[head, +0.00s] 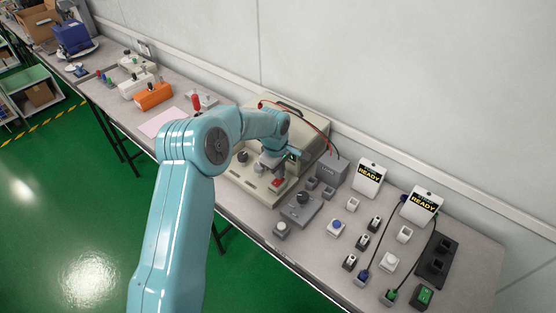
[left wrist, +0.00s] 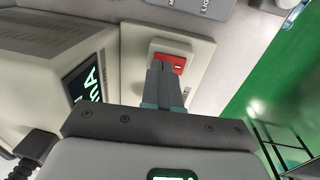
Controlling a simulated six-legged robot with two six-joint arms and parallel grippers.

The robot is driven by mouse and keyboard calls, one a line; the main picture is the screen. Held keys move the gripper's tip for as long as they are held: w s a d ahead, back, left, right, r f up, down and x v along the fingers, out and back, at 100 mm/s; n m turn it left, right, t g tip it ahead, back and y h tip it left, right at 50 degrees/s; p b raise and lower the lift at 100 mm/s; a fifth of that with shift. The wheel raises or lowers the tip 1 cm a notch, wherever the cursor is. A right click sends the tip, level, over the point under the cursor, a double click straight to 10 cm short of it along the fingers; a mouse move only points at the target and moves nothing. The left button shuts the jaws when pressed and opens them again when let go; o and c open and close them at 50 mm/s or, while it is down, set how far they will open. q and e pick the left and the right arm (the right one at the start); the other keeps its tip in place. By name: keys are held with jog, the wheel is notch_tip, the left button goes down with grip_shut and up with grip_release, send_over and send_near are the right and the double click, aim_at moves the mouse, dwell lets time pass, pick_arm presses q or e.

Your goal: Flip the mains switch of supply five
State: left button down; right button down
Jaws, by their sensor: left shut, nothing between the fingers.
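A red rocker switch (head: 277,183) sits on the front of a beige plate in front of a large beige bench unit (head: 306,122). In the left wrist view the red switch (left wrist: 173,62) lies in a pale square housing, just beyond the fingertips. My left gripper (head: 271,168) is shut and empty, reaching over the plate. In the left wrist view its closed fingers (left wrist: 166,76) overlap the lower left part of the switch. I cannot tell whether they touch it. No number five is readable. My right gripper is out of view.
A white-grey box with a lit display (left wrist: 92,80) stands close left of the fingers in the wrist view. A grey box with a dark knob (head: 301,203) is to the right. Small switches, sockets and two READY signs (head: 369,175) crowd the bench's right part.

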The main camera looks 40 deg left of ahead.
pick_arm(q)
jog(key=shift+f, duration=0.4)
jog(key=shift+w+f+b, duration=0.1)
jog(key=shift+f+b, duration=0.25)
jog(key=shift+b, duration=0.2)
jog(key=shift+d+r, duration=0.1)
jog(key=shift+r, duration=0.05)
